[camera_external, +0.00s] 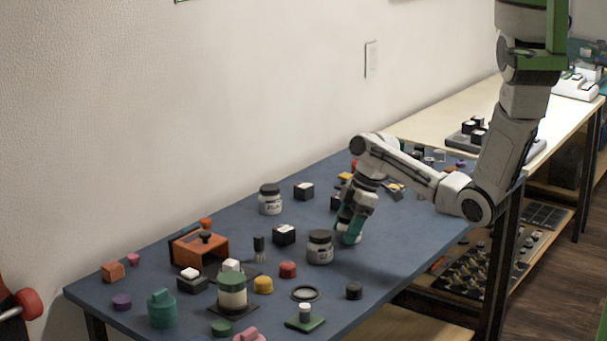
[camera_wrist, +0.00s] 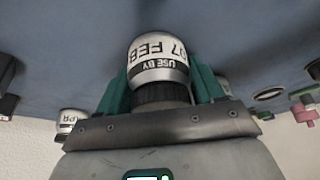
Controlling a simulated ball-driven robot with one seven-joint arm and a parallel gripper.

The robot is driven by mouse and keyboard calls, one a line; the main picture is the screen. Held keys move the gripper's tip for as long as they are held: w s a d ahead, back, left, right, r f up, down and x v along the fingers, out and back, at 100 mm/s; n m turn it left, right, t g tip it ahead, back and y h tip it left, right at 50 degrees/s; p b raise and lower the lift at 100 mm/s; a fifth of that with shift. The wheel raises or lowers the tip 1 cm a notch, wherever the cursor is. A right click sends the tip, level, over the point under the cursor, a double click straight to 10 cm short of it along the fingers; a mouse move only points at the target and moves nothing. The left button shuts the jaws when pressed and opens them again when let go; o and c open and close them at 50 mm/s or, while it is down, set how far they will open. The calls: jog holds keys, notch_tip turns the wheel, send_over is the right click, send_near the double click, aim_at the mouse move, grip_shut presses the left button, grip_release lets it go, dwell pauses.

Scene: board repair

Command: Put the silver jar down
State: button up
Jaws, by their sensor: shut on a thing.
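The silver jar (camera_wrist: 158,60) is between the teal fingers of my gripper (camera_wrist: 160,90) in the wrist view. Its label reads "USE BY 07 FEB", and its dark lid faces my palm. In the external view my gripper (camera_external: 349,228) points down, low over the blue table, with its fingers hiding most of the held jar. My gripper is shut on the jar. The jar's base is close to the table top; I cannot tell whether it touches.
A dark-lidded jar (camera_external: 320,247) stands just left of my gripper, and another jar (camera_external: 270,200) stands further back. The blue table (camera_external: 395,247) is clear to the right of my gripper.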

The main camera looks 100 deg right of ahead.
jog(key=shift+f, duration=0.15)
jog(key=o, duration=1.1)
jog(key=v, duration=1.2)
jog(key=shift+w, duration=0.1)
